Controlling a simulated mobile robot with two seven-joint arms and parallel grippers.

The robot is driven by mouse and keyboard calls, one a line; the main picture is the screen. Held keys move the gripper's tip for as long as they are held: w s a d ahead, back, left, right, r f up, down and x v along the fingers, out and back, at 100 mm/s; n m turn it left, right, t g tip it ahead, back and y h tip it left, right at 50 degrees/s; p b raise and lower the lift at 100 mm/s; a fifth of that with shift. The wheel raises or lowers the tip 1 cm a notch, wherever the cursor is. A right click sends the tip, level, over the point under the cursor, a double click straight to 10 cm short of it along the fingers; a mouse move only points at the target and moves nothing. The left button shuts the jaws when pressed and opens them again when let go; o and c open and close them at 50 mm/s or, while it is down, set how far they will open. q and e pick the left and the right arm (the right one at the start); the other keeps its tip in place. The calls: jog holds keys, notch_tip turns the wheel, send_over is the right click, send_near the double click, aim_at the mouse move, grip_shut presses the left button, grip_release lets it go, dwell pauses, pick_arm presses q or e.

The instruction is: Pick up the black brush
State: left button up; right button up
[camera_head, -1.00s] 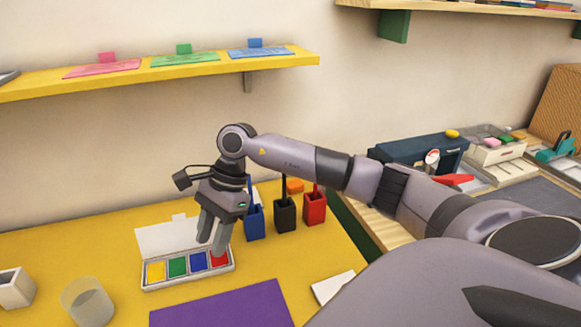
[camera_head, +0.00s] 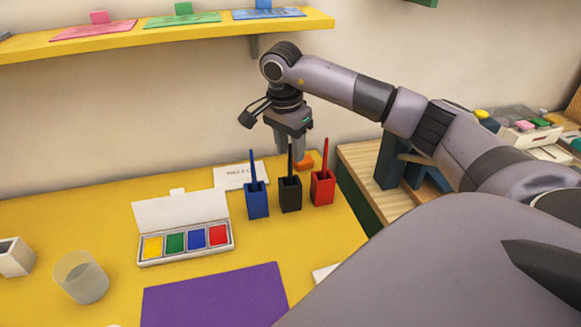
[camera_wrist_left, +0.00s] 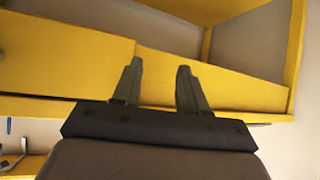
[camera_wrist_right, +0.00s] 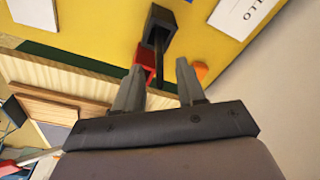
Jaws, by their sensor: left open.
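The black brush (camera_head: 290,163) stands upright in a black holder (camera_head: 290,194) on the yellow desk, between a blue holder and a red one. My right gripper (camera_head: 291,160) is open and points down at the brush's upper part. In the right wrist view, the brush (camera_wrist_right: 160,68) rises from its holder (camera_wrist_right: 158,27) toward the gap between the open fingers (camera_wrist_right: 157,78). I cannot tell whether it lies fully between them. My left gripper (camera_wrist_left: 158,82) is open and empty in the left wrist view and out of the head view.
A blue holder (camera_head: 256,203) and a red holder (camera_head: 322,190), each with a brush, stand close on either side. An orange block (camera_head: 304,161) lies behind. A paint box (camera_head: 186,243), a purple sheet (camera_head: 214,297) and a clear cup (camera_head: 80,278) are to the left.

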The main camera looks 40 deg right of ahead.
aim_at(291, 164)
notch_tip(291, 164, down, 3)
jog(key=shift+d+f, duration=0.1)
jog(key=shift+f, duration=0.1)
jog(key=shift+c, duration=0.3)
grip_shut()
